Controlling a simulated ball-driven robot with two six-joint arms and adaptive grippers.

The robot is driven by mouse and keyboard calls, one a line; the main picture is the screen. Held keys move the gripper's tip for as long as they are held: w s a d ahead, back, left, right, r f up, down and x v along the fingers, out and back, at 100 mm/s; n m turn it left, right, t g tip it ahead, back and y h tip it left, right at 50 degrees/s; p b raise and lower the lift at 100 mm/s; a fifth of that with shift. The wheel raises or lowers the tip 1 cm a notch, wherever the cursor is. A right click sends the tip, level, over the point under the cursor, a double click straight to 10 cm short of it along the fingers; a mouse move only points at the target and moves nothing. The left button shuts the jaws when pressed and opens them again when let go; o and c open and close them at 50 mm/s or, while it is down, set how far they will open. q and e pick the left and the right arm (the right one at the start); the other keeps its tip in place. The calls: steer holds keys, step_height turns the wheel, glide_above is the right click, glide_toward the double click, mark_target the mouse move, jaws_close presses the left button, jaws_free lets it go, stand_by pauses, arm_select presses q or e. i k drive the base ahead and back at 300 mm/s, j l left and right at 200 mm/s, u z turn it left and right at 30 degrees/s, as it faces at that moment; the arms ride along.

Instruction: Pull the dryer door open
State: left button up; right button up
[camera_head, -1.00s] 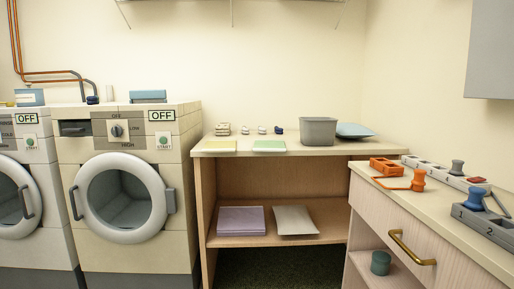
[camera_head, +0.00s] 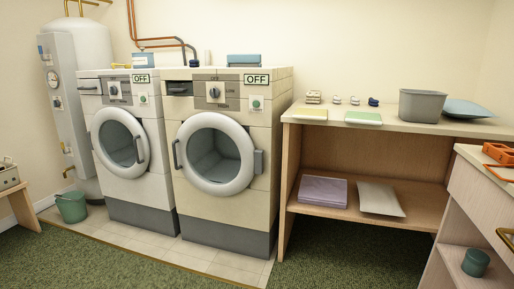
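Two front-loading machines stand side by side on a tiled strip against the back wall. The right machine (camera_head: 257,130) has a round door (camera_head: 242,178) with a handle (camera_head: 177,154) on its left side and a hinge on its right. The left machine (camera_head: 160,186) has a similar round door (camera_head: 102,147), with its handle (camera_head: 141,150) on the right side. Both doors look shut, and both panels read OFF. I cannot tell from the labels which one is the dryer. Neither of my grippers is in view.
A wooden shelf unit (camera_head: 285,188) with folded cloths and a grey bin (camera_head: 421,106) stands to the right. A drawer counter (camera_head: 480,200) is at the far right. A white tank (camera_head: 88,70) and a green bucket (camera_head: 72,207) are left. Green carpet (camera_head: 120,262) in front is clear.

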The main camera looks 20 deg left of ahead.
mark_target(252, 160)
steer(key=i+j, duration=0.15)
steer(key=j, duration=0.25)
steer(key=i+j, duration=0.15)
steer(key=j, duration=0.25)
steer(key=i+j+u, duration=0.1)
steer(key=j, duration=0.3)
steer(key=i+j, duration=0.15)
steer(key=j, duration=0.2)
steer(key=i+j+u, duration=0.1)
steer(key=j, duration=0.3)
steer(key=i+j, duration=0.25)
steer(key=j, duration=0.15)
